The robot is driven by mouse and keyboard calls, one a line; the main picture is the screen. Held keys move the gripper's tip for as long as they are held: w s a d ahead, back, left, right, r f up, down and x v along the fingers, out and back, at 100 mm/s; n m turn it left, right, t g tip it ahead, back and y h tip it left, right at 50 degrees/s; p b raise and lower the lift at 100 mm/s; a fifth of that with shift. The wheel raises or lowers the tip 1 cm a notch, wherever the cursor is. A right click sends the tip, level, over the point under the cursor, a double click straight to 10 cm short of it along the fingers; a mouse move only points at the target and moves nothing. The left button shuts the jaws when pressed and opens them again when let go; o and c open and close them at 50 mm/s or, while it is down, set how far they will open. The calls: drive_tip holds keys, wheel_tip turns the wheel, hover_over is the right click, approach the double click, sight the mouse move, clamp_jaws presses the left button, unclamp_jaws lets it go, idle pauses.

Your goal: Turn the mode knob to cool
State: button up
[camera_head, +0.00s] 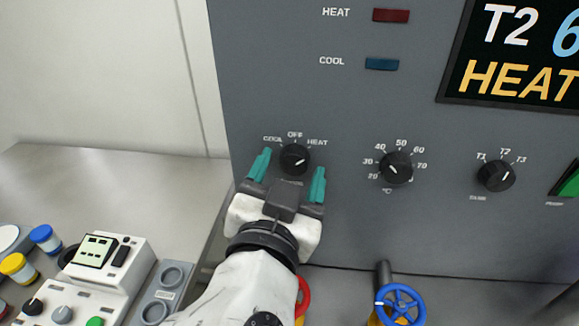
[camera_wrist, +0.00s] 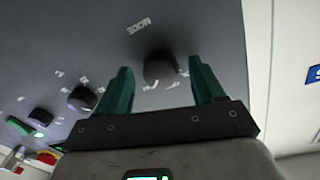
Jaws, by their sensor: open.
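The mode knob (camera_head: 294,158) is a round black knob on the grey panel, with COOL, OFF and HEAT printed around its top. A small white mark shows on its face, but I cannot tell surely which label it points to. My gripper (camera_head: 292,162) is open, with one teal finger to the left of the knob and one to the right, both apart from it. In the wrist view the knob (camera_wrist: 158,69) appears between the spread fingertips, and the MODE label shows near it. How far the fingertips are from the panel is unclear.
A temperature knob (camera_head: 396,167) and a tank knob (camera_head: 496,175) sit to the right. Above are a dark red HEAT lamp (camera_head: 391,16), a blue COOL lamp (camera_head: 382,64) and a display (camera_head: 515,55) reading T2 and HEAT. A blue valve wheel (camera_head: 400,304) stands below.

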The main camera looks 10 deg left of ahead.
drive_tip(key=shift+w, duration=0.15)
drive_tip(key=shift+c, duration=0.3)
drive_tip(key=c, duration=1)
drive_tip(key=shift+n, duration=0.3)
drive_tip(key=n+p, duration=0.1)
drive_tip(key=n, duration=0.3)
drive_tip(key=shift+n, duration=0.4)
drive_tip(key=n+p, duration=0.1)
drive_tip(key=n, duration=0.3)
drive_tip(key=shift+d+n+t+p, duration=0.15)
drive_tip(key=shift+n+t+p, duration=0.15)
drive_tip(key=n+p, duration=0.3)
drive_tip(key=n, duration=0.2)
drive_tip(key=shift+n+y, duration=0.4)
drive_tip(key=shift+d+n+y+p, duration=0.1)
drive_tip(key=shift+n+y+p, duration=0.2)
drive_tip(key=shift+n+p, duration=1.7)
drive_tip(key=shift+f+n+b, duration=0.1)
drive_tip(key=shift+n+b, duration=0.35)
drive_tip(key=shift+n, duration=0.25)
